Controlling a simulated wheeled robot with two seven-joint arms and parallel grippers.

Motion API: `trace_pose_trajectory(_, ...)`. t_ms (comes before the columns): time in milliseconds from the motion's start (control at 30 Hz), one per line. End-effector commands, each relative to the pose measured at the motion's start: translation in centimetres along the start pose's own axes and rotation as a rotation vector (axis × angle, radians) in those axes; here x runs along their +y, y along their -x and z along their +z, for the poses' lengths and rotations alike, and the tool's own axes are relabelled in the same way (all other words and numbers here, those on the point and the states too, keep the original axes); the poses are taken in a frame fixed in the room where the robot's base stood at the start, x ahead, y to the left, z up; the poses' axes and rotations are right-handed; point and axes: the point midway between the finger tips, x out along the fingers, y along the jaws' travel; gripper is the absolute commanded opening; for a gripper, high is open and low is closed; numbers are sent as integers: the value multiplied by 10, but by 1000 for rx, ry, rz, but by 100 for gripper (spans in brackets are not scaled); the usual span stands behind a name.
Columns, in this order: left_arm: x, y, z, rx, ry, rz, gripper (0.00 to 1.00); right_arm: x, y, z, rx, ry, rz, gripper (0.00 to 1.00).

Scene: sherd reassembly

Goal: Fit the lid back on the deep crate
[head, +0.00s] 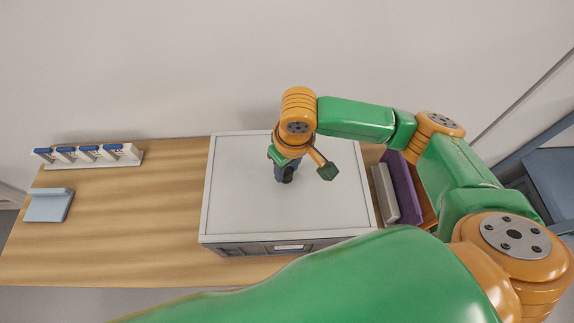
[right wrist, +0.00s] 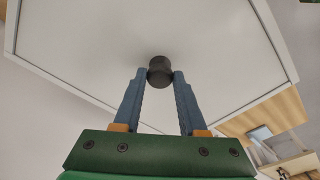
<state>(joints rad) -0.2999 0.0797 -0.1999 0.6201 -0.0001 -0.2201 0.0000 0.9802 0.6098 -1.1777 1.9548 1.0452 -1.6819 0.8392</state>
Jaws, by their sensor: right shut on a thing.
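The pale grey lid (head: 235,190) lies over the dark grey deep crate (head: 290,247) in the middle of the table, its edges roughly in line with the crate walls. I cannot tell whether a thin gap is left between lid and rim. My right gripper (head: 285,178) is above the lid's middle, shut on the dark round knob (right wrist: 160,65) of the lid, which also fills much of the right wrist view (right wrist: 90,40). The knob sits between the blue-grey fingertips (right wrist: 160,78). Inside the crate is hidden. My left gripper is not in view.
The wooden table (head: 130,230) is clear left of the crate. A white rack with blue-topped pieces (head: 90,155) and a light blue holder (head: 49,205) stand further left. Grey (head: 384,193) and purple (head: 404,185) upright items stand close to the crate's right side.

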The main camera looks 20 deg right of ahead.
Motion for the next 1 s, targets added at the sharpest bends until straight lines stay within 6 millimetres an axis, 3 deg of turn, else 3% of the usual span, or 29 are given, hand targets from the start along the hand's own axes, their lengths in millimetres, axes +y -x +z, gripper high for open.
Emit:
trace_pose_trajectory(933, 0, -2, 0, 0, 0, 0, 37, 0, -15, 2, 1, 0, 0, 0)
trace_pose_trajectory(967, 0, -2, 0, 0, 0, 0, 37, 0, -15, 2, 1, 0, 0, 44)
trace_pose_trajectory(1000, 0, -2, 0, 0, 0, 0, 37, 0, -15, 2, 1, 0, 0, 54)
